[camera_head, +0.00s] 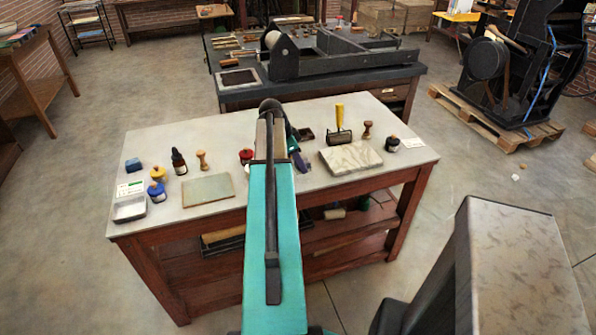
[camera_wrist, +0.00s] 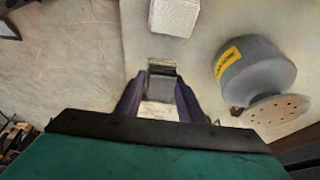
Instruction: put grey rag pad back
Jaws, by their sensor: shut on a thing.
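In the head view my teal arm reaches over the grey worktable (camera_head: 310,112). A purple finger shows beside the arm near the table's middle, but the pad cannot be made out there.
A grey round pot with a yellow label (camera_wrist: 250,70) stands right of the fingers; a whitish block (camera_wrist: 175,15) lies beyond. On the table, a stone slab (camera_head: 351,158) and yellow-handled roller (camera_head: 339,125) are right of my arm; a greenish plate (camera_head: 207,190) and several bottles are left.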

